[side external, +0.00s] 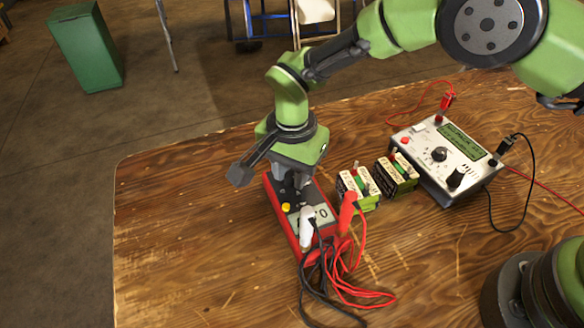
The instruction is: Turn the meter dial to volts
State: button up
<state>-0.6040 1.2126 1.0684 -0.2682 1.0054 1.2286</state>
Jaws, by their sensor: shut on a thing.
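The red meter (278,208) lies on the wooden table, its grey display (323,215) facing up and partly covered by a white-tipped plug or probe (307,226). A yellow button (286,207) shows on its face. My gripper (289,192) points down onto the upper part of the meter's face, with its jaws shut on the dial. The dial and its markings are hidden behind the jaws, so I cannot tell which setting it points to.
A red probe (347,212) and tangled red and black leads (340,280) lie at the meter's lower right. A charger (450,155) with a screen and knobs is farther right. The table's left side is clear.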

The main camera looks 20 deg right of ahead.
aim_at(292, 175)
jog(key=shift+m, duration=0.7)
jog(key=o, duration=0.9)
jog(key=shift+o, duration=0.2)
notch_tip(292, 175, up, 10)
